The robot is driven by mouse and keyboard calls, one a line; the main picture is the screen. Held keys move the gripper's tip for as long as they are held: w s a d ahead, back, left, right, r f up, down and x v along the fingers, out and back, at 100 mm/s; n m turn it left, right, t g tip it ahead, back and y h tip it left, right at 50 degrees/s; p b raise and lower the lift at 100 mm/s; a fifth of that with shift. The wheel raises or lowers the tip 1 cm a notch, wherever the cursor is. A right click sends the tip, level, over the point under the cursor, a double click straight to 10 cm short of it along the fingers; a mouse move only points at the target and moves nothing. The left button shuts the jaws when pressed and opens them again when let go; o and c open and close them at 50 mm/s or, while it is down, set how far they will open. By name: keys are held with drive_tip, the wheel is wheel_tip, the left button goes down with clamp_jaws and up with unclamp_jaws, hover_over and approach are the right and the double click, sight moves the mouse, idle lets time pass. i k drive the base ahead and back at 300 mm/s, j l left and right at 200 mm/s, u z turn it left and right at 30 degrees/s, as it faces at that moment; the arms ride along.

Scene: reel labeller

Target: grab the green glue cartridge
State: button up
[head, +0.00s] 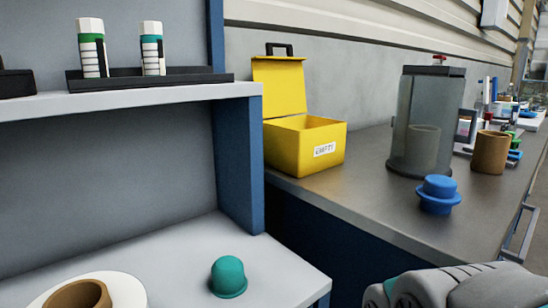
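The green glue cartridge (92,50) stands upright on the upper shelf at the top left. It is white with a green band and dark markings. A similar white cartridge with a teal band (152,50) stands a little to its right in the same dark holder (190,75). A grey rounded part of my arm shows at the bottom right, far from the cartridges. My gripper's fingers are not visible.
The lower shelf (190,265) holds a teal domed cap (228,276) and a white-and-brown reel (120,290). On the right counter stand an open yellow box (285,145), a clear cylinder (408,125), a blue knob (438,195) and a brown roll (490,153).

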sight(90, 32)
drive_tip(key=u, duration=1.3)
drive_tip(key=l+u, duration=0.25)
drive_tip(key=j, duration=0.1)
